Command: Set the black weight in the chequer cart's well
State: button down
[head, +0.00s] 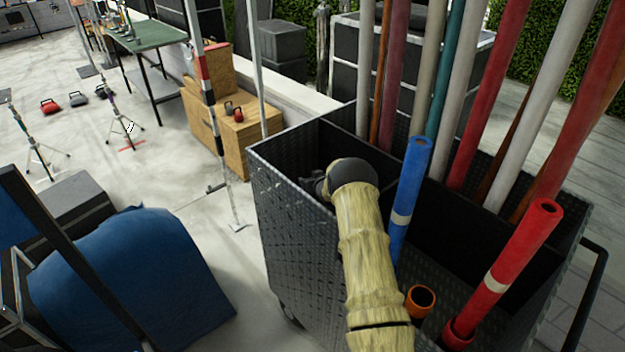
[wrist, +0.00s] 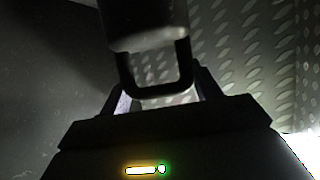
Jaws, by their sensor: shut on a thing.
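The chequer cart (head: 285,215) is a dark, diamond-plate cart with pipes standing in it. My tan-sleeved arm reaches over it, and my gripper (head: 316,186) is at the mouth of its left, empty-looking well (head: 290,155). In the wrist view my gripper (wrist: 160,95) is shut on the handle of the black weight (wrist: 142,25). Chequer-plate walls surround the weight there. In the head view the weight is hidden behind my wrist and the cart wall. I cannot tell whether it touches the well's floor.
A blue pipe (head: 408,190) and a red pipe (head: 508,265) stand close right of my arm. Taller poles rise behind. A blue-draped object (head: 130,280) stands at left.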

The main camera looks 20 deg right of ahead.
jog(key=shift+w+f+b, duration=0.1)
jog(key=shift+w+b, duration=0.05)
jog(key=shift+b, duration=0.3)
jog(key=shift+c, duration=1.6)
grip_release()
jog(key=shift+s+f, duration=0.2)
jog(key=shift+r, duration=0.1)
jog(key=shift+r+p, duration=0.55)
jog(key=shift+p, duration=0.25)
jog(key=shift+s+r+p, duration=0.2)
jog(key=shift+r+p, duration=0.05)
jog(key=shift+p, duration=0.05)
jog(key=p+v, duration=0.3)
jog(key=v, duration=0.4)
jog(key=shift+f, duration=0.2)
